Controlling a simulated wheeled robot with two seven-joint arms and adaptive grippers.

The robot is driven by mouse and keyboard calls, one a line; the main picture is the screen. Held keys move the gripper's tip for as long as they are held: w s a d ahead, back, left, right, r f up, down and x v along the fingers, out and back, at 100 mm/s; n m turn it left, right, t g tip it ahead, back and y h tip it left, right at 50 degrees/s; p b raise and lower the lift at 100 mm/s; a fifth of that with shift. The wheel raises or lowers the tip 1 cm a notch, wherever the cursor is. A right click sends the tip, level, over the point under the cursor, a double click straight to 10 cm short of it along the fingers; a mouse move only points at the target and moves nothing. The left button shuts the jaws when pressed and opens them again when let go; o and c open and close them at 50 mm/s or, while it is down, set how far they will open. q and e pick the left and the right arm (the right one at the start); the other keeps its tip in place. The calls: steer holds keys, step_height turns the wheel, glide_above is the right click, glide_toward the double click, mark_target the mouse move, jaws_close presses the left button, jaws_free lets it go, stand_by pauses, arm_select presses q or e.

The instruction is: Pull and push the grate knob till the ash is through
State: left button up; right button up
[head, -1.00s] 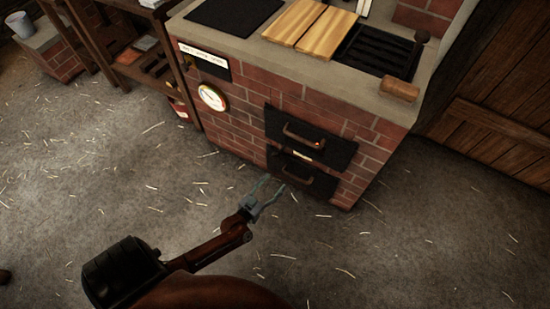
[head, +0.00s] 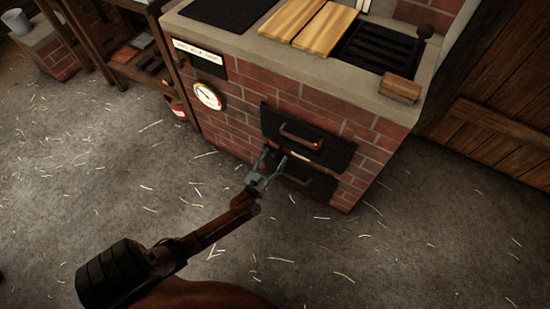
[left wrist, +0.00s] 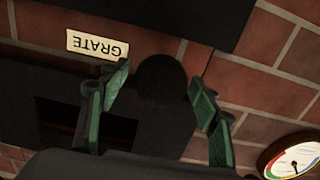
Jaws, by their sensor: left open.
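The grate knob (left wrist: 162,80) is a dark round knob in the left wrist view, below the upper door and beside an upside-down label reading GRATE (left wrist: 97,45). My left gripper (left wrist: 158,82) is open, with one finger on each side of the knob. I see no clear contact, and cannot tell how deep the knob sits between the fingers. In the head view my left gripper (head: 273,159) is at the brick stove front (head: 235,115), by the gap between the two black doors; the knob cannot be made out there. No ash can be made out.
The upper black door (head: 306,136) and lower black door (head: 304,180) carry handles close to the gripper. A round dial (head: 208,95) is on the brick to the left. A wooden shelf (head: 125,45) stands further left. The straw-strewn floor (head: 390,240) is clear.

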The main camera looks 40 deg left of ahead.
arm_select(q)
steer(key=shift+c, duration=0.4)
steer(key=shift+s, duration=0.1)
jaws_close()
